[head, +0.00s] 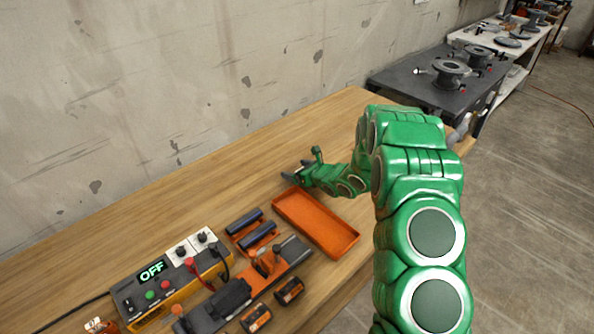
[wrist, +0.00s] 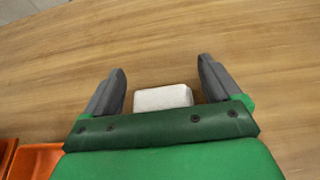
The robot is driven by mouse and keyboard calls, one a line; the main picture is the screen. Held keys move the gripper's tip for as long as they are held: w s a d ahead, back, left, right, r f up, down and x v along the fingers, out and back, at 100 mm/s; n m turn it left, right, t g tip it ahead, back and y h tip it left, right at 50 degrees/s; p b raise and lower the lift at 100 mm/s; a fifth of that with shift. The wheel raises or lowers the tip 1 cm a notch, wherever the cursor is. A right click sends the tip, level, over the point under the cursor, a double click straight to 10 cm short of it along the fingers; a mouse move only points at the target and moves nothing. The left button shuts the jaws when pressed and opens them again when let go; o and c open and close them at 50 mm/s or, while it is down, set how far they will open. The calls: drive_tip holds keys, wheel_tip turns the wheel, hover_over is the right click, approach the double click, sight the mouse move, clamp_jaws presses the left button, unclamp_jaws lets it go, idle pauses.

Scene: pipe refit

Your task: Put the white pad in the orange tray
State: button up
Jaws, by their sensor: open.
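The white pad (wrist: 162,97) lies on the wooden table in the wrist view, between the two grey fingers of my gripper (wrist: 161,85). Its near edge is hidden behind the gripper's green front bar. My gripper is open, and I see a gap between each finger and the pad. In the head view my gripper (head: 290,174) is low over the table, just beyond the far left end of the orange tray (head: 318,222). The tray looks empty. A corner of the tray (wrist: 35,160) shows at lower left in the wrist view. I cannot make out the pad in the head view.
A power unit (head: 168,288) with an "OFF" display, an orange and black tool rig (head: 245,290) and dark-topped orange blocks (head: 252,230) stand left of the tray. A concrete wall backs the table (head: 200,200). The table beyond the gripper is clear.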

drive_tip(key=v, duration=1.2)
drive_tip(key=s+a+r+n+g+y, duration=0.2)
drive_tip(key=s+a+r+n, duration=0.3)
drive_tip(key=s+r, duration=0.15)
drive_tip(key=s+a+r+n+g+y, duration=0.2)
drive_tip(key=s+a+r+n, duration=0.25)
drive_tip(key=r, duration=0.35)
drive_tip(key=s+a+r+n+g+h, duration=0.1)
drive_tip(key=s+r+n+g, duration=0.25)
drive_tip(key=s, duration=0.35)
drive_tip(key=s+a+r+n+g+h, duration=0.1)
drive_tip(key=s+r+n+g, duration=0.2)
drive_tip(key=s, duration=0.5)
drive_tip(key=s+d+r+n+g+h, duration=0.1)
drive_tip(key=s+d+n+h, duration=0.2)
drive_tip(key=s, duration=0.5)
drive_tip(key=s+d+n+g+h, duration=0.1)
drive_tip(key=s+d+n+h, duration=0.1)
drive_tip(key=s+d+n, duration=0.35)
drive_tip(key=s+d+r+n+t+h, duration=0.1)
drive_tip(key=s+d+n+h, duration=0.1)
drive_tip(key=s+d+h, duration=0.4)
drive_tip(key=s+d, duration=0.5)
drive_tip(key=d, duration=0.1)
drive_tip(key=shift+s+r, duration=0.25)
drive_tip(key=shift+s, duration=0.05)
drive_tip(key=shift+o, duration=0.4)
drive_tip(key=shift+s+d+r+n, duration=0.1)
drive_tip(key=shift+s+d+n, duration=0.15)
drive_tip(key=shift+d, duration=0.3)
